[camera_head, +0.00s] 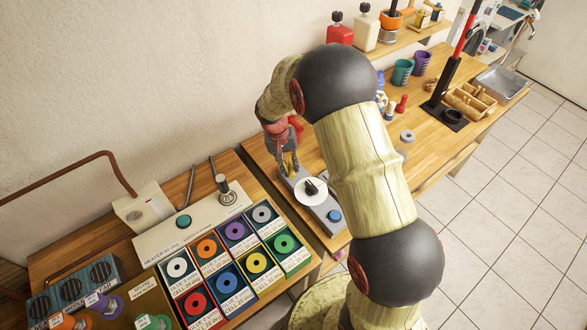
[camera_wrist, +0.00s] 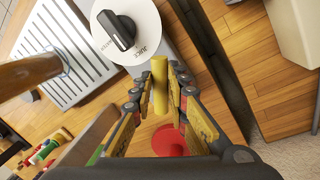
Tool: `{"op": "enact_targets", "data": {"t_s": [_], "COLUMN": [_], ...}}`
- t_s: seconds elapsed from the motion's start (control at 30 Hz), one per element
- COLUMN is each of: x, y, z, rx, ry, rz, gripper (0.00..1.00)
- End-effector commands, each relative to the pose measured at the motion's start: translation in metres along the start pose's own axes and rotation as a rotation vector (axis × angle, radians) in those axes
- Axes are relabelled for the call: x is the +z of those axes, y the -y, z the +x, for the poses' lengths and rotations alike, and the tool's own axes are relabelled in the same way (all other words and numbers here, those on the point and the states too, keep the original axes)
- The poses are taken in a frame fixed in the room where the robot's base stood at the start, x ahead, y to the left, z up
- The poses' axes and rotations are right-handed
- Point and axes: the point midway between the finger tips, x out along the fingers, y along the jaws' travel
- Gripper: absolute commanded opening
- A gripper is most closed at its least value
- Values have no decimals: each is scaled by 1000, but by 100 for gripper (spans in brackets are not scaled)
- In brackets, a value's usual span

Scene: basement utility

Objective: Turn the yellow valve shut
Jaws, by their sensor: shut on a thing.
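A yellow upright valve handle (camera_wrist: 160,78) stands in the middle of the wrist view, between my two fingers. My gripper (camera_wrist: 162,88) is shut on it, with one finger on each side. In the head view my gripper (camera_head: 290,168) reaches down at the back end of a grey panel (camera_head: 300,184), just behind a white dial with a black knob (camera_head: 312,190). The dial also shows at the top of the wrist view (camera_wrist: 122,30). The fingers hide most of the yellow handle in the head view, and its base is hidden in the wrist view.
A blue button (camera_head: 334,215) sits at the panel's front end. Several coloured bins (camera_head: 232,236) and a heater box (camera_head: 190,222) stand to the left. A clear jar (camera_head: 406,140) stands right of my arm. A red disc (camera_wrist: 170,140) shows below the handle in the wrist view.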

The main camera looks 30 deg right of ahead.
Motion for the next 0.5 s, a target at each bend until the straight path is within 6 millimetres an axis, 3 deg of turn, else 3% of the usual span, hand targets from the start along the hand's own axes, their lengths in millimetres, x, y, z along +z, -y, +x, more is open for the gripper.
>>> {"op": "enact_targets", "data": {"t_s": [0.5], "x": [-8], "y": [20], "z": [-4], "rx": [-1], "ry": [96], "rz": [482], "gripper": [0]}}
